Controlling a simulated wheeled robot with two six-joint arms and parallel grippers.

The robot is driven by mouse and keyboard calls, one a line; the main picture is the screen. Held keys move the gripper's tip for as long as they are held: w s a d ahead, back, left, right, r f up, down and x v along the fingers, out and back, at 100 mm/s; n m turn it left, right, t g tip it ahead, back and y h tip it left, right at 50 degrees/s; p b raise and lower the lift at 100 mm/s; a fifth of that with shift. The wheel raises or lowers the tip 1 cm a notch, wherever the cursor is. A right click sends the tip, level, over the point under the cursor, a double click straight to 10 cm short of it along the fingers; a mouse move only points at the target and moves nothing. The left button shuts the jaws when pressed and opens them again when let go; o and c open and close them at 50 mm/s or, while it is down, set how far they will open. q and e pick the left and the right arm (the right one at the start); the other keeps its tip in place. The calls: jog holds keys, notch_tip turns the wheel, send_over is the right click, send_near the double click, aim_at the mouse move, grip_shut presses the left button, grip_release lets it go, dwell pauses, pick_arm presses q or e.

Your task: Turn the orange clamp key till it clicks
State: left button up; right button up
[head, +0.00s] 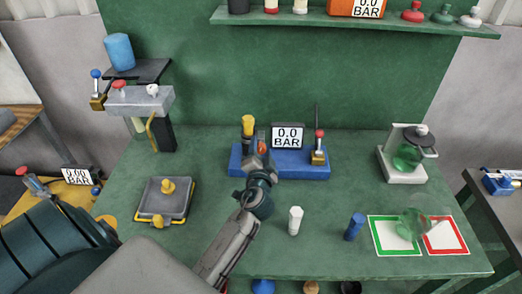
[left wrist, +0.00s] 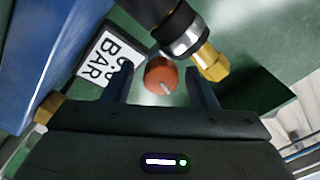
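The orange clamp key (head: 262,149) is a small round knob on the blue fixture (head: 300,170), partly hidden by my gripper in the head view. In the left wrist view the orange key (left wrist: 161,75) shows its round face with a pale pointer mark. My left gripper (head: 259,162) reaches to it from the front. In the left wrist view the left gripper (left wrist: 159,84) is open, one finger on each side of the key, with gaps visible; I see no contact. My right gripper is not in view.
A black fitting with a brass hex end (left wrist: 213,64) is close beside the right finger. A gauge (head: 288,136) reading 0.0 BAR and a red-topped lever (head: 319,145) stand on the fixture. A white piece (head: 295,220) and blue cylinder (head: 354,227) stand in front.

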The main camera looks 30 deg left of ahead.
pick_arm(q)
jog(key=shift+s+d+f, duration=0.15)
jog(key=shift+s+d, duration=0.05)
jog(key=shift+s, duration=0.15)
jog(key=b+v, duration=0.3)
jog(key=v, duration=0.7)
jog(key=shift+b, duration=0.35)
